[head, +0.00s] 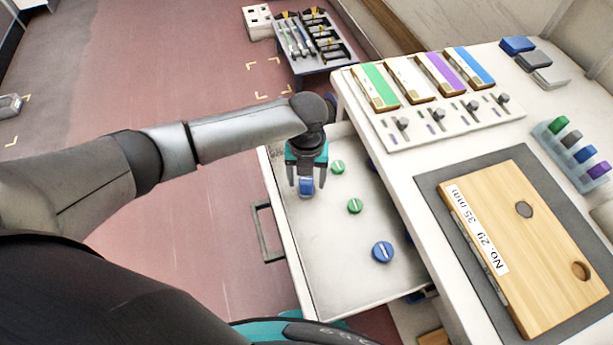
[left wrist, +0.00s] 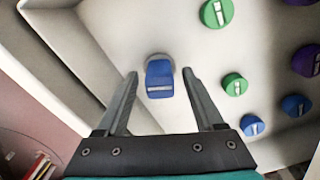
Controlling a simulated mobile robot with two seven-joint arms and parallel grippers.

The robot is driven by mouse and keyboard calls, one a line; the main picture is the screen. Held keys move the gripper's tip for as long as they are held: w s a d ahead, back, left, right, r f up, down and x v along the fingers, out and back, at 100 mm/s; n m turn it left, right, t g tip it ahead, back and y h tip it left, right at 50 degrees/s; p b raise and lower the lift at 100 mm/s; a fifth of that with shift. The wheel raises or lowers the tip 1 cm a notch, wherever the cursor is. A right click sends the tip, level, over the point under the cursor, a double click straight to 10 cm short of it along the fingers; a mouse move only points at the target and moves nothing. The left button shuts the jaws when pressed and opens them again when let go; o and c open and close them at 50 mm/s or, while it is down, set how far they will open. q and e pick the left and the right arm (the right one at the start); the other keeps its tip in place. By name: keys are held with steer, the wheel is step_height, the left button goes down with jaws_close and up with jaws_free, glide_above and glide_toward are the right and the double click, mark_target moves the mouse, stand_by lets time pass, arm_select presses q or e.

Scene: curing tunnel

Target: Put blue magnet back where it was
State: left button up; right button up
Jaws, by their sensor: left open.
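A blue magnet (head: 306,187) with a white line is in the open white drawer (head: 335,275), near its far left corner. It also shows in the left wrist view (left wrist: 159,80). My left gripper (head: 306,184) reaches down into the drawer and is open, with one finger on each side of this magnet. In the left wrist view the fingertips (left wrist: 159,72) show gaps on both sides of it. My right gripper is not in view.
A tool stand (head: 310,60) is on the floor beyond. The drawer's middle has bare room.

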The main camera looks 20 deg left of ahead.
mark_target(306, 178)
arm_select(q)
step_height(306, 178, up, 12)
steer(key=p, duration=0.3)
steer(key=shift+r, duration=0.15)
